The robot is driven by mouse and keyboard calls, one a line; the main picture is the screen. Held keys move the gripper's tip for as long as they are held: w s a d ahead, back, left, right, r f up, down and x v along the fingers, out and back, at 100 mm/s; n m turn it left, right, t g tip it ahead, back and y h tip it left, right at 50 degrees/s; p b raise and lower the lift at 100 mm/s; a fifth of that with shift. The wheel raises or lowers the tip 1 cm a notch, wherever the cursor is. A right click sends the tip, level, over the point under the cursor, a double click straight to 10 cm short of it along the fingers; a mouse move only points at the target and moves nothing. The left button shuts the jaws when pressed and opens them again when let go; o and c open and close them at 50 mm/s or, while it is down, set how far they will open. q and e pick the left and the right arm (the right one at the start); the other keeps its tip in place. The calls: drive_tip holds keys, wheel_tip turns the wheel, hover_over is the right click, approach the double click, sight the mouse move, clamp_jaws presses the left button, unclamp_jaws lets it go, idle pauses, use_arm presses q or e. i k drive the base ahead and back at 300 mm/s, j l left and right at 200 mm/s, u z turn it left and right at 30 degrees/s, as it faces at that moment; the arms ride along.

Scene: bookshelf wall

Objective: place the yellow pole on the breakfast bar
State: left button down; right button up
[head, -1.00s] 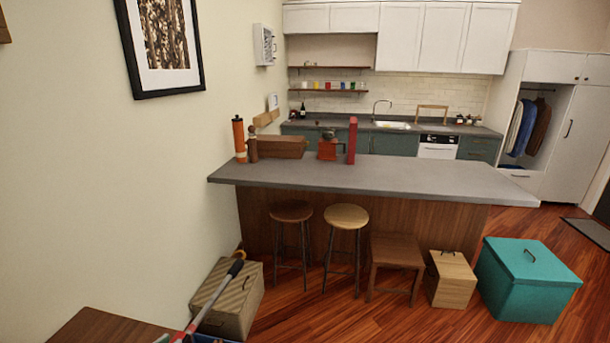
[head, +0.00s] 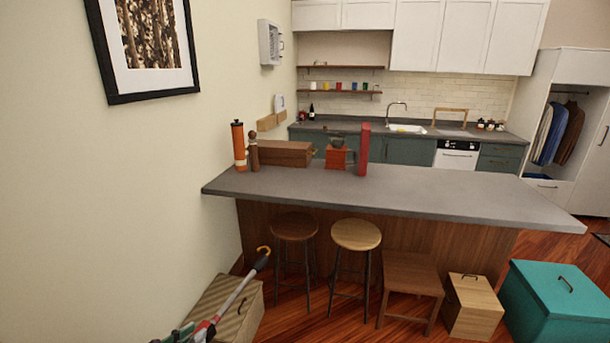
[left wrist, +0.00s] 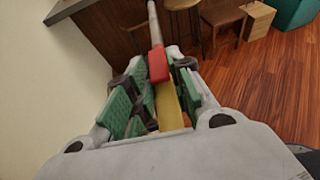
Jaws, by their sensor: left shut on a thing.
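My left gripper (left wrist: 155,98) has green pads and is shut on the yellow pole (left wrist: 168,108). The pole shows a yellow section between the pads, a red collar and a grey shaft running away from me. In the head view the pole (head: 238,292) slants up at the lower left, with a dark grip and a yellow hooked tip. My left gripper (head: 190,333) is partly cut off at the bottom edge there. The breakfast bar (head: 420,198) has a grey top and wood front, ahead of and above the pole. My right gripper is not in view.
An orange cylinder (head: 238,146), a wooden mill (head: 254,152), a wooden box (head: 286,153), a grinder (head: 338,156) and a red block (head: 363,150) stand at the bar's back left. Stools (head: 356,235) and a striped box (head: 238,308) are below. The bar's right half is clear.

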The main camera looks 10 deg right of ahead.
sight(258, 181)
drive_tip(key=i+l, duration=0.2)
drive_tip(key=i, duration=0.25)
drive_tip(key=i+l, duration=0.2)
drive_tip(key=i, duration=0.2)
drive_tip(key=i+l, duration=0.2)
drive_tip(key=i, duration=0.25)
